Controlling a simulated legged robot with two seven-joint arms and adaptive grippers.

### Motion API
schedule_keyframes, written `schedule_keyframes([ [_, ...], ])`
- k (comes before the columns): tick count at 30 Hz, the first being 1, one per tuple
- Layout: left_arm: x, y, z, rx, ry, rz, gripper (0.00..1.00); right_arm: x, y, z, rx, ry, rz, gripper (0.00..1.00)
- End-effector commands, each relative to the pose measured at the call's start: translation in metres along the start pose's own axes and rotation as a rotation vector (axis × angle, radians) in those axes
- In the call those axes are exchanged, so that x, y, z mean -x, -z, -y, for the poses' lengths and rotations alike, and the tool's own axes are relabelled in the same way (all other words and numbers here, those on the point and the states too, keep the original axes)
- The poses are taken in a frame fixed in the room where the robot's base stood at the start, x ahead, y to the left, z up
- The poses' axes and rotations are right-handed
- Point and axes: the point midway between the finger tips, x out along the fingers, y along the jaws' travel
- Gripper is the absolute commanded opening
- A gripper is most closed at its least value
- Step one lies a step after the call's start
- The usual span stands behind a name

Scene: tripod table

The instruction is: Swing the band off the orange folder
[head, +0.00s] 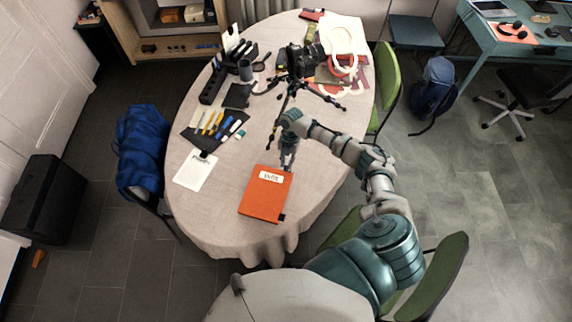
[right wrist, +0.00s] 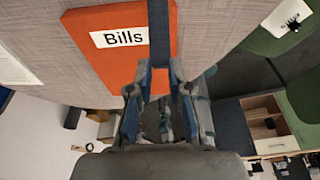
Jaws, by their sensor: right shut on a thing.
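The orange folder (head: 262,200) lies flat near the front of the table, its white label facing up. It also shows in the right wrist view (right wrist: 112,62), where the label reads "Bills". A dark band (right wrist: 158,28) runs as a straight strip over the folder's right part in that view, down to my right gripper (right wrist: 160,76). My right gripper (head: 287,166) is at the folder's far right corner in the head view, its fingers shut on the band's end. In the head view the band is mostly not distinguishable; a small dark piece shows at the folder's near right corner. My left gripper is out of view.
The round table (head: 230,228) has a white paper (head: 195,172) and a dark mat with pens (head: 208,128) left of the folder. A tripod with a camera (head: 303,62) stands behind my gripper. Green chairs (head: 388,85) border the right side. Bare cloth lies around the folder.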

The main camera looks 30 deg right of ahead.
Motion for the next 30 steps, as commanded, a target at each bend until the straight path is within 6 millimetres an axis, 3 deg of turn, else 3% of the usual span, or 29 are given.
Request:
schedule_keyframes([
  [14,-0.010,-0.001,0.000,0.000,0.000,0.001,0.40,0.007,-0.015,0.000,-0.001,-0.001,0.001,0.12],
  [18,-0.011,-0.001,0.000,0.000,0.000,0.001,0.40,0.009,-0.018,0.000,0.000,-0.001,0.000,0.00],
  [30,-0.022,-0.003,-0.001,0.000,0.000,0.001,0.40,0.013,-0.031,0.000,0.000,0.000,0.000,0.00],
])
